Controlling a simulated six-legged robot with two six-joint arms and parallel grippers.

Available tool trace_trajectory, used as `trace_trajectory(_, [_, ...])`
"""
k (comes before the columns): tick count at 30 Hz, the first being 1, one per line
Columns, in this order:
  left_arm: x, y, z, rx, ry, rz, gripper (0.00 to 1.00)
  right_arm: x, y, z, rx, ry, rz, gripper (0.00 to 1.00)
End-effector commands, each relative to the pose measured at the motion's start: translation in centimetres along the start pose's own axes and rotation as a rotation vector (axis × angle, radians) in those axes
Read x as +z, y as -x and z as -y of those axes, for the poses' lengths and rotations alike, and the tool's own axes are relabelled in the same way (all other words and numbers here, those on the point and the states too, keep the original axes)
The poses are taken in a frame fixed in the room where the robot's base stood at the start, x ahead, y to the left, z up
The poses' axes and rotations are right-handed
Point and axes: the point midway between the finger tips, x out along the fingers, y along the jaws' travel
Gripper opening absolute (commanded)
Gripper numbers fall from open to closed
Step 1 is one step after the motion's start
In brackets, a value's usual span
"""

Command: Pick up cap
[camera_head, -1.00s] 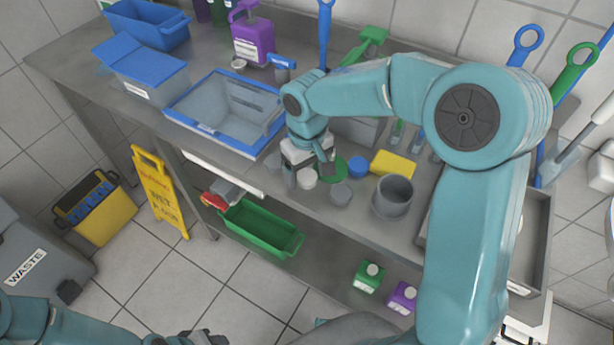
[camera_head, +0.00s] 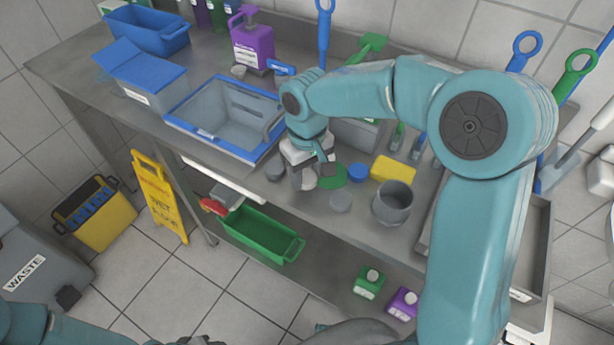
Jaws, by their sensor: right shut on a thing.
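My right gripper (camera_head: 312,176) is low over the front of the steel table, its fingers pointing down and shut on a white cap (camera_head: 309,182). The fingers partly hide this cap, and I cannot tell whether it is clear of the table. A green cap (camera_head: 336,177) lies just right of the fingers, with a blue cap (camera_head: 357,172) beyond it. A grey cap (camera_head: 341,202) lies nearer the front edge. Another grey round piece (camera_head: 273,170) lies to the left. Only a dark part of my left gripper (camera_head: 202,340) shows at the bottom edge, so its jaws are unclear.
A blue-rimmed grey crate (camera_head: 186,125) stands left of my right gripper. A yellow sponge (camera_head: 393,168) and a grey pot (camera_head: 393,202) stand to the right. A purple bottle (camera_head: 252,45) is behind. A green tray (camera_head: 262,236) sits on the lower shelf. My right arm hides much of the table's right side.

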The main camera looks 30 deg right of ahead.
Motion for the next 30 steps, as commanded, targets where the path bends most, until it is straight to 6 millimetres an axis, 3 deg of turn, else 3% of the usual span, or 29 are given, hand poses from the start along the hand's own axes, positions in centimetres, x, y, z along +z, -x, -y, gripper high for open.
trace_trajectory(9, [0.0, 0.6, -0.2, 0.000, 0.000, 0.000, 0.43, -0.1, 9.3, 0.0, -0.001, 0.000, -0.008, 0.19])
trace_trajectory(15, [0.0, 1.2, -0.4, 0.000, 0.000, 0.000, 0.43, -0.1, 14.1, 0.0, -0.001, 0.000, -0.006, 0.19])
trace_trajectory(22, [0.0, 1.6, -0.6, 0.000, 0.000, 0.000, 0.43, 0.0, 17.2, 0.0, -0.001, 0.001, -0.003, 0.19])
trace_trajectory(30, [0.0, 1.6, -0.6, 0.000, 0.000, 0.000, 0.43, 0.0, 18.1, 0.0, -0.001, 0.000, -0.001, 0.19])
